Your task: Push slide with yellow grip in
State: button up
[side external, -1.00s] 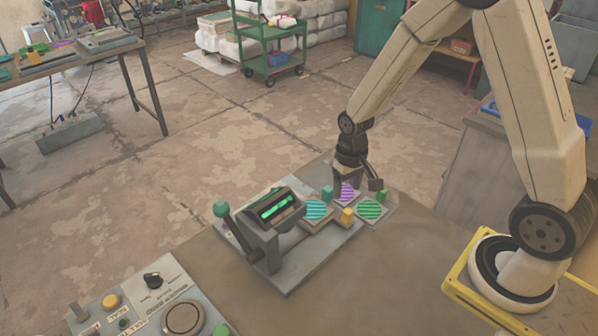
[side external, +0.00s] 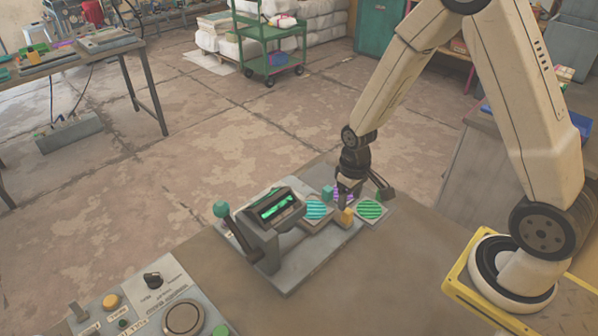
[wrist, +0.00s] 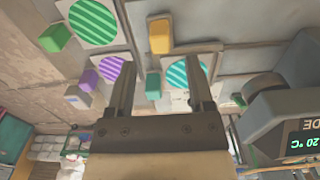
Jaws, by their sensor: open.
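The yellow grip (side external: 347,216) is a small upright block among the striped plates beside the press (side external: 275,215). In the wrist view the yellow grip (wrist: 160,35) lies beyond my fingertips, roughly in line with the gap between them. My gripper (wrist: 160,66) is open and empty, with fingers wide apart. In the side view my gripper (side external: 362,190) is above the plates, just behind the yellow grip, and partly hides the purple-striped plate. I cannot tell any contact. The teal-striped plate (side external: 316,210) lies nearest the press head.
Close by are a teal grip (wrist: 153,86), a purple grip (wrist: 90,77), a green grip (wrist: 53,38) and a green-striped plate (side external: 369,210). The press lever (side external: 222,210) stands at left. A control panel (side external: 150,305) is at the front left.

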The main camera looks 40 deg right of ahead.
aim_at(348, 211)
jog(key=shift+f, duration=2.7)
grip_shut()
